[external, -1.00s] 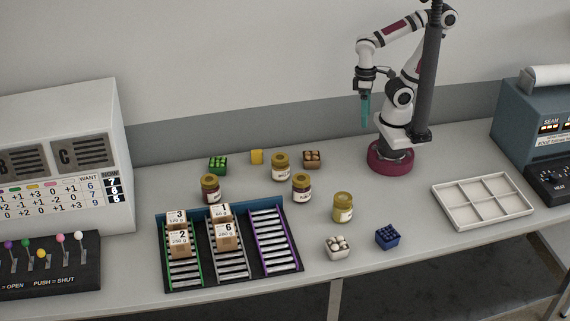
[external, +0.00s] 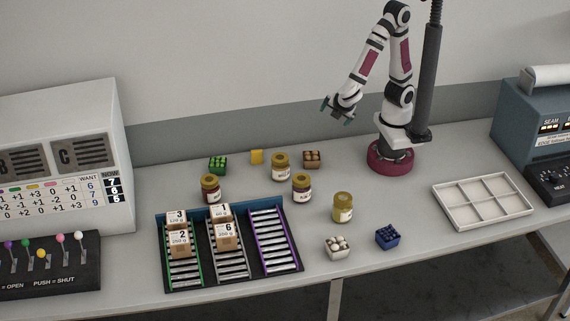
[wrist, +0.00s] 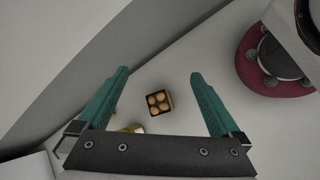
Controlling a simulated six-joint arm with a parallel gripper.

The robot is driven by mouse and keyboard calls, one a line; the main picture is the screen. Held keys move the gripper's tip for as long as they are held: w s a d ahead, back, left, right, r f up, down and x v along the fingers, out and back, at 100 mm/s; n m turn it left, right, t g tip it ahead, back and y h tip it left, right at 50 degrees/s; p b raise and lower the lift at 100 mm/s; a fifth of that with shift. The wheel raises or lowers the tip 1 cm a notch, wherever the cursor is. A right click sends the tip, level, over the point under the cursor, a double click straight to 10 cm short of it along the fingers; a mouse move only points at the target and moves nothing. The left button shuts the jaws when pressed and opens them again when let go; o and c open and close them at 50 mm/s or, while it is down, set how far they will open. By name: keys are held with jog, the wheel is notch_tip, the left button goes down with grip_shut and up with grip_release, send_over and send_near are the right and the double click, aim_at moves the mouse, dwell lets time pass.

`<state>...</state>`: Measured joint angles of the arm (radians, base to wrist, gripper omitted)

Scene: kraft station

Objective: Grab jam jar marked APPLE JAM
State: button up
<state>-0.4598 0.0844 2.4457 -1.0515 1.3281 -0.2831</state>
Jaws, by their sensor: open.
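Several jam jars with gold lids stand upright on the table in the external view: a dark one (external: 210,189) at left, a pale one (external: 280,167) at the back, a dark one (external: 301,187) in the middle and a pale yellowish one (external: 342,207) at front right. Their labels are too small to read, so I cannot tell which says APPLE JAM. My gripper (external: 338,113) is open and empty, high above the table. In the wrist view its teal fingers (wrist: 158,100) are spread wide. Part of a gold lid (wrist: 131,129) shows behind the gripper's dark bar.
A brown box (external: 312,159) of round items stands near the back jar and shows in the wrist view (wrist: 159,100). Green (external: 218,166), white (external: 338,247) and blue (external: 387,236) boxes and a yellow block (external: 257,157) stand nearby. A rack (external: 160,262) holds cartons; an empty tray (external: 437,190) lies right.

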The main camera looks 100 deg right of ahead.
jog(key=w+a+f+n+t+h, duration=0.2)
jog(key=w+a+n+t, duration=0.15)
jog(key=w+n, duration=0.3)
jog(key=n+t+y, duration=0.2)
jog(key=n+t, duration=0.4)
jog(key=n, duration=0.5)
send_near(287, 159)
jog(key=x, duration=1.6)
jog(key=shift+r, duration=0.25)
grip_shut()
